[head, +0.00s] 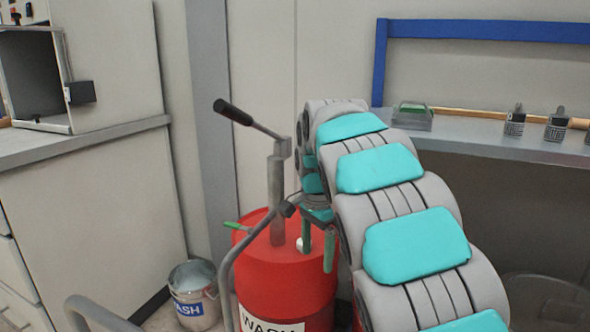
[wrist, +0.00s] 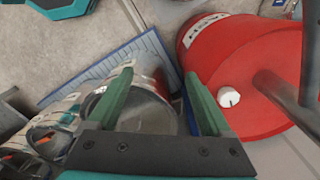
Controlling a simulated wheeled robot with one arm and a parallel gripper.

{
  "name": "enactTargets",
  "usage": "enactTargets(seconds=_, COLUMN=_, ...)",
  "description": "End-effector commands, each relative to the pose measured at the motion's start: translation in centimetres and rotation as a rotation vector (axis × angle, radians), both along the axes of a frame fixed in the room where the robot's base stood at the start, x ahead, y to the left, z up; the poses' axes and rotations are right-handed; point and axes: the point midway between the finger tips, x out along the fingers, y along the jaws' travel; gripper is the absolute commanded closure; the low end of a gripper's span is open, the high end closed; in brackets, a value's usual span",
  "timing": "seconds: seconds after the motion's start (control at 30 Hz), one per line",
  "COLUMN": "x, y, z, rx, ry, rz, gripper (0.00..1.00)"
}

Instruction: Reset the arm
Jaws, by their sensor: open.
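My arm (head: 415,245), grey with teal pads, reaches from the lower right up and over to behind the red drum's top in the head view. My gripper (head: 318,248) points down there, with green fingers beside the red drum (head: 285,275). In the wrist view, my gripper (wrist: 158,78) has its two green fingers spread apart with nothing gripped. A round metal container (wrist: 145,112) shows between and below the fingers, apparently lower down. The red drum (wrist: 245,75) with a white cap lies just right of the fingers.
A hand pump (head: 276,190) with a black-gripped lever rises from the drum. A labelled bucket (head: 193,290) stands on the floor to its left. A bench (head: 500,138) with brushes is behind my arm. A blue slatted piece (wrist: 115,72) lies below my gripper.

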Motion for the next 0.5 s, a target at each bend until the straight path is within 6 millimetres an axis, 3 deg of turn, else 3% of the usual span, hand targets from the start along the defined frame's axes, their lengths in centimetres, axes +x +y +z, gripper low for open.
enactTargets(seconds=0.33, x=-5.6, y=-3.7, z=0.3, rx=-0.008, ry=0.019, rz=0.115, gripper=0.16)
enactTargets(seconds=0.5, x=-11.2, y=-6.2, z=-0.3, rx=-0.003, ry=0.043, rz=0.236, gripper=0.16)
